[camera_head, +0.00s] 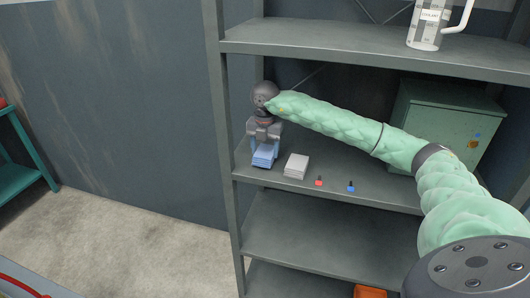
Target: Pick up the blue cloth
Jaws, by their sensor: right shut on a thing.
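The blue cloth (264,155) looks like a small folded stack at the left end of the middle shelf (335,185). My right gripper (264,146) points down over it, with a finger on each side, and is shut on the cloth. I cannot tell whether the cloth touches the shelf. My right arm reaches across the shelf from the lower right. My left gripper is not in view.
A white folded cloth (296,166) lies just right of the blue one. A small red item (319,181) and a small blue item (351,186) lie farther right. A green metal box (440,120) stands at the back right. A jug (428,25) stands on the upper shelf (370,50).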

